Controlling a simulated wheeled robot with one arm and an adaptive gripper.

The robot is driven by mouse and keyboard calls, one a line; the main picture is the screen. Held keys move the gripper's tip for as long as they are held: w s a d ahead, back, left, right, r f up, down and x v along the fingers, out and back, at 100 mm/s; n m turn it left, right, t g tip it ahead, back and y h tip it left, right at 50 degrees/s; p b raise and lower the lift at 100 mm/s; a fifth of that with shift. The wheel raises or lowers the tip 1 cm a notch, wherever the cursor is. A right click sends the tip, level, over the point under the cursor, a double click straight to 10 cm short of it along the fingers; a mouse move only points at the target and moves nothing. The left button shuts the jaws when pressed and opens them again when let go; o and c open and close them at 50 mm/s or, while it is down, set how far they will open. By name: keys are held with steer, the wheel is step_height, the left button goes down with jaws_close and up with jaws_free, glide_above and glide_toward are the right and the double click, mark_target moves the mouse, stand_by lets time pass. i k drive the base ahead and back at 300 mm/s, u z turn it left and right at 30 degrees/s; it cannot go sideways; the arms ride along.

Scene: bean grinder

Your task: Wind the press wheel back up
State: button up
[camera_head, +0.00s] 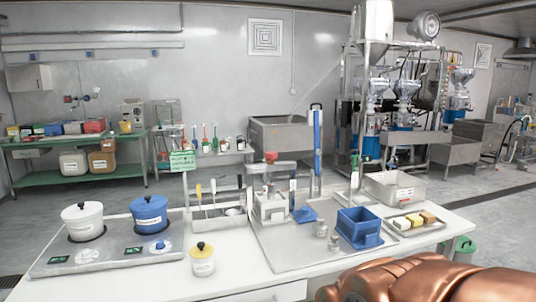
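A small press-like frame (271,168) stands on the metal tray (290,254) in the middle of the white table. A red knob (270,157) tops it, above a grey crossbar on side posts. A white box-like body (270,207) stands between the posts. I cannot make out a clear wheel on it, nor how high its moving part sits. A copper-coloured part of my own arm (425,281) fills the lower right, apart from the press. My gripper is not visible.
A blue bin (360,228) and small metal weights (321,228) stand right of the press. A blue pot (149,214), a white pot (83,219) and a yellow-lidded jar (203,260) are at the left. A tall blue post (317,145) rises behind the press. The table's front left is clear.

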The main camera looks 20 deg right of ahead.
mark_target(270, 155)
steer(key=k, duration=0.6)
steer(key=u, duration=0.55)
steer(key=i, duration=1.55)
steer(key=z, duration=0.4)
